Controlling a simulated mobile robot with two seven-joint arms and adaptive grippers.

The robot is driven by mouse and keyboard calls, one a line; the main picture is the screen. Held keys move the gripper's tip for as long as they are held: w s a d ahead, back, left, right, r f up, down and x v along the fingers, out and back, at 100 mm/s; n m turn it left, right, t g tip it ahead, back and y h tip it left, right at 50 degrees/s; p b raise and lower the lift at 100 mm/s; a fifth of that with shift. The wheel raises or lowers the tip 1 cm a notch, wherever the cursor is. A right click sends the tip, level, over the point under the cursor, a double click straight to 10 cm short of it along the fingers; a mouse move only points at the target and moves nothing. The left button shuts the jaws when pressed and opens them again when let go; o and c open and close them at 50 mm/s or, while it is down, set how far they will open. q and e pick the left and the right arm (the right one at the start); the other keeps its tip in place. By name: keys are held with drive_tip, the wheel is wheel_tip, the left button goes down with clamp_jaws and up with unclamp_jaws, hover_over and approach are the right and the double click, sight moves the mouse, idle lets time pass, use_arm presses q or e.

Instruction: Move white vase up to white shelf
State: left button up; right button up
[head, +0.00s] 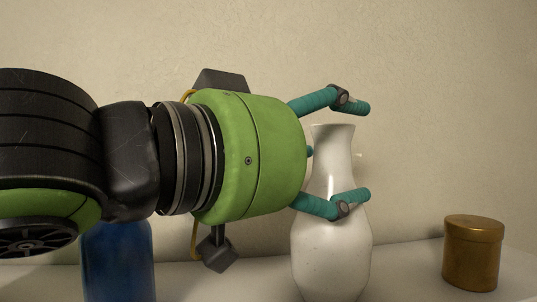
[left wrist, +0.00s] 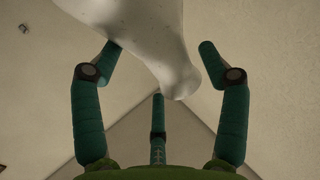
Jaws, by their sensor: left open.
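The white vase (head: 332,248) stands upright on a pale surface in the head view, right of centre, its base cut off by the lower edge. My left gripper (head: 358,152) comes in from the left with its teal fingers spread open around the vase's neck. One finger passes in front of the vase's shoulder and another is above the rim. In the left wrist view the vase (left wrist: 150,38) hangs in from the top between the open fingers of my left gripper (left wrist: 160,60). I cannot tell whether any finger touches it. My right gripper is not in view. No shelf is clearly identifiable.
A brown-gold lidded canister (head: 473,253) stands to the right of the vase. A blue object (head: 118,265) stands at the lower left, partly behind my arm. The pale surface (head: 412,272) is clear between vase and canister. A plain beige wall is behind.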

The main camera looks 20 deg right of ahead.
use_arm(q)
drive_tip(key=b+v, duration=0.3)
drive_tip(key=v, duration=0.8)
drive_tip(key=shift+a, duration=0.15)
